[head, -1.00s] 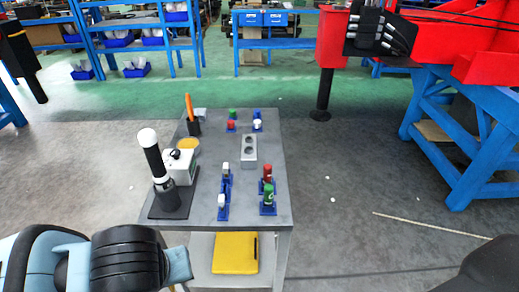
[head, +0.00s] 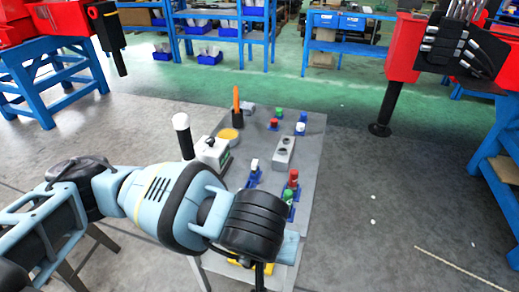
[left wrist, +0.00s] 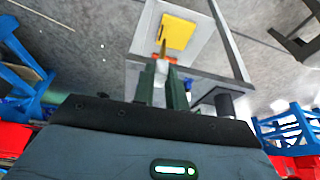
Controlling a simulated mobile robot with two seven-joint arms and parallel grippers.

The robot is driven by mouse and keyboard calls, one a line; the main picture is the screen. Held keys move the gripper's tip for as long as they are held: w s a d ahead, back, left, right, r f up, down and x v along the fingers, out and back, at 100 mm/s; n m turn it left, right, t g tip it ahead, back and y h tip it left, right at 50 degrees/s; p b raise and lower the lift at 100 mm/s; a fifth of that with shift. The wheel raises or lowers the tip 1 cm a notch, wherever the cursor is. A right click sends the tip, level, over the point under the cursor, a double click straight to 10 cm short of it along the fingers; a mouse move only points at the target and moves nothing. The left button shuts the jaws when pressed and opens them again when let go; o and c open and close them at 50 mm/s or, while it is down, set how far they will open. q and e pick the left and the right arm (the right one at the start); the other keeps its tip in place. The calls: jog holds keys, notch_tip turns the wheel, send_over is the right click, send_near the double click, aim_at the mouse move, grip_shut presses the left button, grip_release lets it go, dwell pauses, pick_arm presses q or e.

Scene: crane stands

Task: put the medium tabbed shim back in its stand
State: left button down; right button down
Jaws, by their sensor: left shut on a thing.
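My left gripper (left wrist: 163,82) is shut on a small pale piece with an orange-brown end, taken as the medium tabbed shim (left wrist: 162,58); its outline is hard to make out. In the head view my left forearm and wrist cross the near part of the cart, and the fingers and held piece are mostly hidden. Blue stands on the cart top include one with white pieces (head: 255,165), and one with a red and a green piece (head: 288,197). I cannot tell which stand is the shim's. My right gripper is not in view.
The grey cart top (head: 312,135) also holds a grey block with two holes (head: 284,152), a white box (head: 212,151), a yellow disc (head: 228,135) and an orange-handled tool (head: 236,100). A yellow item (left wrist: 177,32) lies on the lower shelf. Open floor lies right of the cart.

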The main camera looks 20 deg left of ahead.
pick_arm(q)
jog(key=w+a+r, duration=0.1)
jog(key=w+a, duration=0.5)
jog(key=w, duration=0.6)
jog(key=w+a, duration=0.5)
jog(key=w, duration=0.8)
jog(key=shift+w+a+r, duration=0.15)
jog(key=shift+a+r, duration=0.2)
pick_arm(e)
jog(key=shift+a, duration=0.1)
